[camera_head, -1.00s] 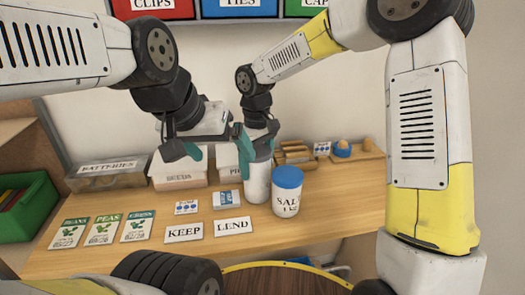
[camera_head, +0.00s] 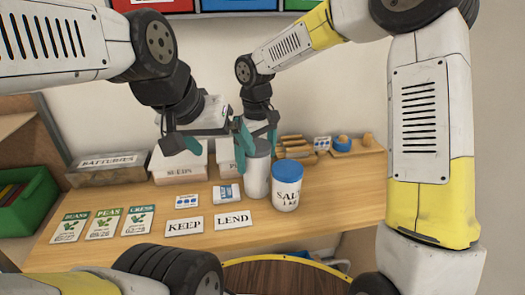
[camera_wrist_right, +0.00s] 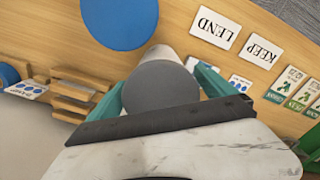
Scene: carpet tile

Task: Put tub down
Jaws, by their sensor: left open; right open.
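A white tub with a grey lid (camera_head: 257,172) stands upright on the wooden shelf, left of the white SALT tub with a blue lid (camera_head: 287,187). My right gripper (camera_head: 257,139) is open at the top of the grey-lidded tub. In the right wrist view its grey lid (camera_wrist_right: 160,88) lies between the spread teal fingers, and the blue lid (camera_wrist_right: 118,20) shows beside it. My left gripper (camera_head: 212,142) is open and empty, above the shelf to the left of the tubs.
The LEND card (camera_head: 233,219) and KEEP card (camera_head: 184,226) lie in front. Seed packets (camera_head: 104,223) lie further left. Boxes (camera_head: 178,167) and a clear BATTERIES bin (camera_head: 106,172) stand at the back. A wooden rack (camera_head: 296,150) is behind the SALT tub.

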